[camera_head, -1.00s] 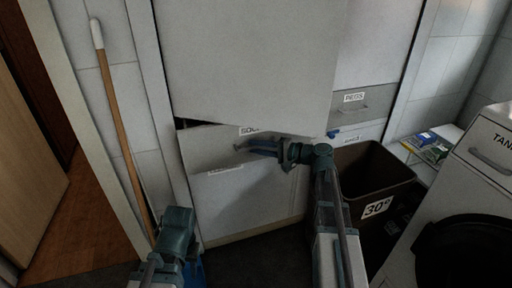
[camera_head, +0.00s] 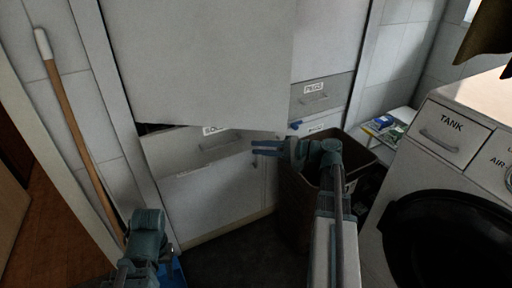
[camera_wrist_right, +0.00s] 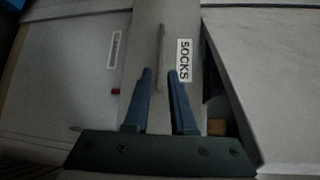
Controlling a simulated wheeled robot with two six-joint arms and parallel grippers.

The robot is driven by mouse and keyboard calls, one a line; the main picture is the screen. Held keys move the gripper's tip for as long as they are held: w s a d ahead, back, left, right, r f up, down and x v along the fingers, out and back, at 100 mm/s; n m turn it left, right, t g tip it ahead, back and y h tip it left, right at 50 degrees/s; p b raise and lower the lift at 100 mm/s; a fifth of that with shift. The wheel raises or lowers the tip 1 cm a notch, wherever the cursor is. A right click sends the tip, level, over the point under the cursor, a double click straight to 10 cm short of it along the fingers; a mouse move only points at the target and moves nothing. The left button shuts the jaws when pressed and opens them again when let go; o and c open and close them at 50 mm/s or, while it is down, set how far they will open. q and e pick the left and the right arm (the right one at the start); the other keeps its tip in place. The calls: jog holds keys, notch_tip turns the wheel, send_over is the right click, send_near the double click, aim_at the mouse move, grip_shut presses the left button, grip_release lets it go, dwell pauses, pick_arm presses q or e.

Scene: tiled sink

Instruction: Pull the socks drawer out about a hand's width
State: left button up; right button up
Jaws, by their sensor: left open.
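The socks drawer (camera_head: 180,150) is a grey-white front below a large pale door panel, its label partly covered. It stands slightly out, with a dark gap above its left edge. Its bar handle (camera_head: 220,142) is in the middle of the front. My right gripper (camera_head: 254,147) is open and empty, just right of the handle and apart from it. In the right wrist view, the two blue fingers (camera_wrist_right: 160,73) are spread, pointing at the handle (camera_wrist_right: 160,50) beside the SOCKS label (camera_wrist_right: 184,60). My left gripper (camera_head: 178,270) is low at the left, its blue fingers partly hidden, away from the drawer.
The pale door panel (camera_head: 200,60) overhangs the drawer's top. A PEGS drawer (camera_head: 325,95) is at its right. A dark bin (camera_head: 295,205) stands behind my right arm, a washing machine (camera_head: 450,180) at the right. A wooden pole (camera_head: 75,125) leans at the left.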

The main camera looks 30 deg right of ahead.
dwell(0.3)
jog(key=s+a+f+n+g+h, duration=0.25)
jog(key=a+f+g, duration=0.2)
jog(key=a, duration=0.35)
jog(key=s+a+f+n+g+h, duration=0.1)
jog(key=s+a+f+n+g, duration=0.25)
jog(key=a+f, duration=0.35)
jog(key=s+a+f+n+g+h, duration=0.2)
jog(key=s+a+f+n+g, duration=0.15)
jog(key=a, duration=0.55)
jog(key=s+a+f+n+h, duration=0.3)
jog(key=s+f+n+h, duration=0.1)
jog(key=s+h, duration=0.4)
notch_tip(320, 180, up, 32)
jog(key=p, duration=3.2)
jog(key=shift+w+r+n, duration=0.1)
jog(key=shift+n, duration=0.15)
